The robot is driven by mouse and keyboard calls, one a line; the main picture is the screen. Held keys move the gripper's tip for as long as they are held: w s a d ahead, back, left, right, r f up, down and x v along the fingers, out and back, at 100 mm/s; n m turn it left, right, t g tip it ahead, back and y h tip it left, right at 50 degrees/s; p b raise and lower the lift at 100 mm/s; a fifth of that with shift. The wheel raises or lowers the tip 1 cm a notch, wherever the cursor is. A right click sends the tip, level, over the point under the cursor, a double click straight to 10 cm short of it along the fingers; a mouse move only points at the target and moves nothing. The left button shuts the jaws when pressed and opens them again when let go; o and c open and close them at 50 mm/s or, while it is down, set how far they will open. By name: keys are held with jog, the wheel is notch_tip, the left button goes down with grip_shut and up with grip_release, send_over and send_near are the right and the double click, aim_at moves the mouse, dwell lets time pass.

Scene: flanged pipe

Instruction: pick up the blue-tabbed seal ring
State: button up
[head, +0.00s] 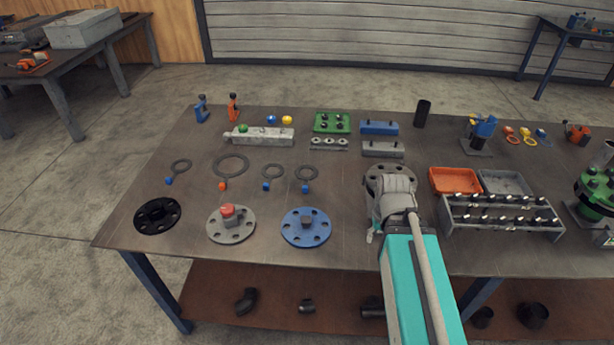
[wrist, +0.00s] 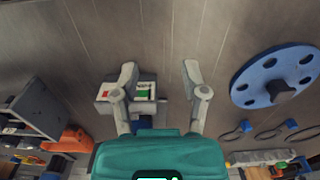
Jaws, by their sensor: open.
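In the head view, three thin dark rings with blue tabs lie on the table: one at the left (head: 181,164), one in the middle (head: 273,170) and one just right of it (head: 307,171). A larger ring (head: 231,163) between them has an orange tab. In the wrist view, parts of two blue-tabbed rings (wrist: 235,135) (wrist: 275,131) show at the right, below the blue flange. My gripper (wrist: 159,72) is open and empty, its two fingers apart. In the head view my arm mostly hides it, right of the rings and apart from them.
A blue flange (head: 306,228), a grey flange with a red knob (head: 231,225) and a black flange (head: 157,215) lie along the front. An orange tray (head: 455,180) and a bolt rack (head: 502,214) stand right of my arm. Grey and green blocks stand behind the rings.

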jog(key=shift+o, duration=0.6)
jog(key=shift+w+a, duration=0.1)
jog(key=shift+w, duration=0.15)
jog(key=w+r+n+p, duration=0.1)
jog(key=w+n, duration=0.1)
jog(key=w, duration=0.2)
notch_tip(320, 180, up, 6)
jog(key=n+p, duration=0.6)
jog(key=n, duration=1)
send_over(305, 187)
jog(key=shift+w+f, duration=0.1)
jog(key=shift+f, duration=0.1)
notch_tip(305, 187, down, 8)
jog(key=b, duration=0.8)
jog(key=shift+f+b, duration=0.2)
jog(key=shift+b, duration=0.2)
